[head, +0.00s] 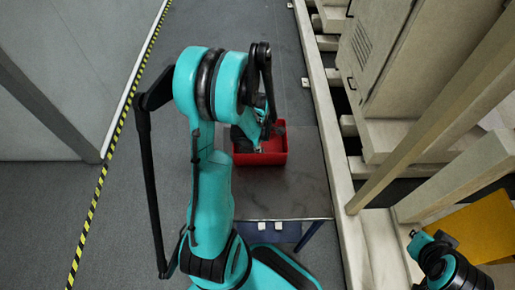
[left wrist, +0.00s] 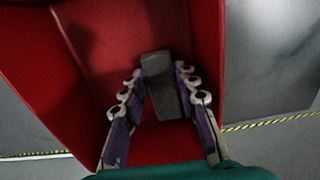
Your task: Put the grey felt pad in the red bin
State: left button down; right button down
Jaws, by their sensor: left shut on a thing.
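The grey felt pad (left wrist: 162,88) is a dark grey block between the fingers of my left gripper (left wrist: 160,72) in the left wrist view. The gripper is shut on it, over the inside of the red bin (left wrist: 105,45). I cannot tell whether the pad touches the bin floor. In the head view the red bin (head: 270,158) stands on a dark table, partly hidden by my left arm. The pad cannot be made out there. My right gripper (head: 415,236) is at the lower right, far from the bin; its jaws are too unclear to read.
The dark table top (head: 290,190) is bare in front of the bin. A pale beam frame and a cabinet (head: 385,60) stand close on the right. A yellow panel (head: 480,228) lies at the lower right. Open floor with yellow-black tape (head: 100,190) is on the left.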

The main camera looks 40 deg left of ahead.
pick_arm(q)
jog(key=shift+f, duration=0.25)
jog(key=c, duration=1.4)
grip_release()
jog(key=shift+r, duration=0.1)
jog(key=shift+r, duration=0.25)
notch_tip(320, 180, up, 12)
jog(key=f+p, duration=0.1)
jog(key=p, duration=0.3)
jog(key=s+d+r+m+t, duration=0.1)
jog(key=d+r+m+t, duration=0.1)
jog(key=d+r+m, duration=0.2)
jog(key=s+d+r+m+t, duration=0.2)
jog(key=d+r+m, duration=0.3)
jog(key=m, duration=0.8)
jog(key=s+d+r+m+t, duration=0.2)
jog(key=d+r+m+t, duration=0.1)
jog(key=d+m, duration=0.5)
jog(key=shift+s+d+r+m, duration=0.1)
jog(key=shift+d+r+m, duration=0.15)
jog(key=shift+r, duration=0.2)
jog(key=shift+s+d+r+m, duration=0.1)
jog(key=shift+r+m, duration=0.15)
jog(key=shift+r, duration=0.15)
